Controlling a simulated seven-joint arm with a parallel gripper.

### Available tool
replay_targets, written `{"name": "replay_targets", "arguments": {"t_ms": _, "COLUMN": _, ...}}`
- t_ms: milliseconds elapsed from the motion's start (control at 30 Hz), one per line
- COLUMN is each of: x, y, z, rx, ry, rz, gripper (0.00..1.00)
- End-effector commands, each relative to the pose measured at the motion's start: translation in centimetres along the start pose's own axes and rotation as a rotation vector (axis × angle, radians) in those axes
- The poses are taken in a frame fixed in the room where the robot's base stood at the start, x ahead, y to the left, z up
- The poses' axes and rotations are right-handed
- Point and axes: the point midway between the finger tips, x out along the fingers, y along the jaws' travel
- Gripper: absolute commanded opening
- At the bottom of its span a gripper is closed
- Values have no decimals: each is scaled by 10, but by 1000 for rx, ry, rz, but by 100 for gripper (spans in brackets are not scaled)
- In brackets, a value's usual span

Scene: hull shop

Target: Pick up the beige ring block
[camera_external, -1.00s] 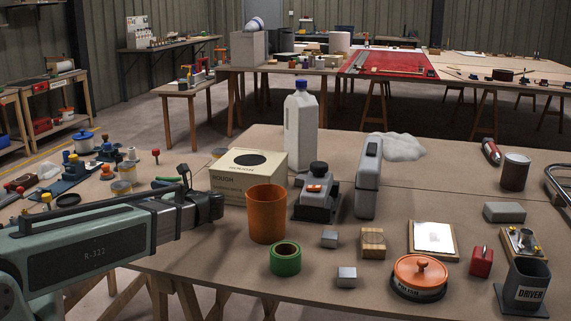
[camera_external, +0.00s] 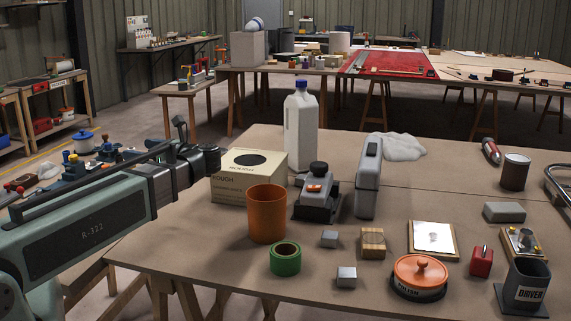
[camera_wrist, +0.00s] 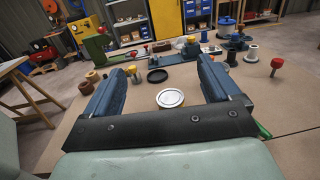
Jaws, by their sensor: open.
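A beige wooden block (camera_external: 373,243) with a ring-like mark on its face stands on the near workbench in the external view, right of the small metal cubes. It is the only thing I see that fits the beige ring block; I cannot make it out in the wrist view. My gripper (camera_wrist: 162,68) is open, with its two blue fingers spread and nothing held between them. In the external view my gripper is at the left, behind and left of the cardboard box, far from the block. Its fingertips are hard to make out there.
An orange cup (camera_external: 267,214), green tape roll (camera_external: 285,259), orange-lidded polish tin (camera_external: 418,277) and white jug (camera_external: 300,127) stand on the bench. The ROUGH box (camera_external: 249,177) is near my arm. The wrist view shows a pale-lidded tin (camera_wrist: 171,98) and black ring (camera_wrist: 157,76) ahead.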

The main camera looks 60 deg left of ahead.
Motion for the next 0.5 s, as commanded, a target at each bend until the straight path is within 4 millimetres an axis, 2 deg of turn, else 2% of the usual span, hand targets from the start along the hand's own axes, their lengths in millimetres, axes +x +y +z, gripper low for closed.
{"name": "replay_targets", "arguments": {"t_ms": 67, "x": 0, "y": 0, "z": 12, "rx": -3, "ry": 0, "rz": 0, "gripper": 89}}
{"name": "replay_targets", "arguments": {"t_ms": 333, "x": 0, "y": 0, "z": 39, "rx": -2, "ry": 0, "rz": 0, "gripper": 89}}
{"name": "replay_targets", "arguments": {"t_ms": 500, "x": -18, "y": -14, "z": 30, "rx": -111, "ry": 72, "rz": -17, "gripper": 89}}
